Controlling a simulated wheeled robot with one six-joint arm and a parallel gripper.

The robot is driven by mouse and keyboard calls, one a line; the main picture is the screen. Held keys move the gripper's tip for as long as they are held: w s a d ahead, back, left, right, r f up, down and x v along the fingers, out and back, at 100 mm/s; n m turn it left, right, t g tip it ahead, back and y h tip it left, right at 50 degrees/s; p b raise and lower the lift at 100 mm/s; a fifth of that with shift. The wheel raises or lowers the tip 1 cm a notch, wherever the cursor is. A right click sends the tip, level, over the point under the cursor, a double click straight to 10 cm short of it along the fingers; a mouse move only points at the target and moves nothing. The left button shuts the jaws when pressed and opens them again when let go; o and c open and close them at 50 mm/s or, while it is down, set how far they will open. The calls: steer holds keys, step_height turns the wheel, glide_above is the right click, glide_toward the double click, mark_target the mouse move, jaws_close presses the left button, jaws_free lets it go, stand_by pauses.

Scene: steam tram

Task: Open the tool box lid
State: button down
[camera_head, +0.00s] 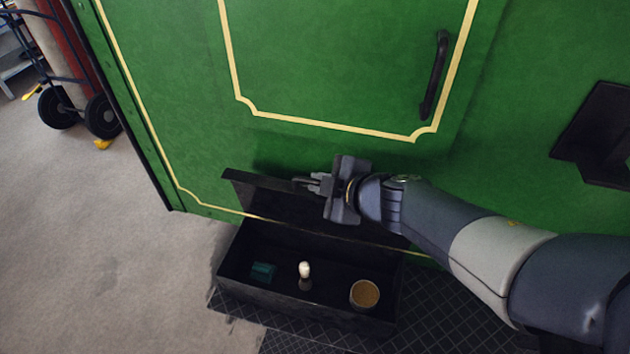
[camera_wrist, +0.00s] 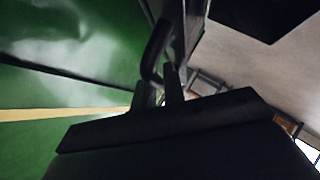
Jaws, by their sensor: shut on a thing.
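The black tool box (camera_head: 300,312) stands on a dark checkered plate at the foot of the green tram side. Its lid (camera_head: 245,186) is raised, leaning back near the green wall, and the inside shows. My gripper (camera_head: 301,183) is at the lid's upper part, coming in from the right. In the wrist view my gripper's fingers (camera_wrist: 160,88) are closed at the end of a dark curved handle (camera_wrist: 157,47). My wrist and arm hide part of the lid in the head view.
Inside the box are a small teal block (camera_head: 263,271), a pale-topped item (camera_head: 304,270) and a round tin (camera_head: 365,293). A black door handle (camera_head: 435,75) is on the wall above. A hand truck (camera_head: 75,105) stands at left; the floor (camera_head: 100,250) before it is clear.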

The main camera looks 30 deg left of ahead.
steer(key=shift+w+a+r+g+p, duration=0.15)
steer(key=shift+w+g+p, duration=0.15)
steer(key=shift+w, duration=0.45)
steer(key=c, duration=1.5)
jaws_free()
steer(key=v, duration=1)
steer(key=shift+d+r, duration=0.25)
steer(key=shift+r, duration=0.1)
steer(key=shift+a, duration=0.1)
steer(key=x, duration=1.1)
steer(key=shift+f, duration=0.15)
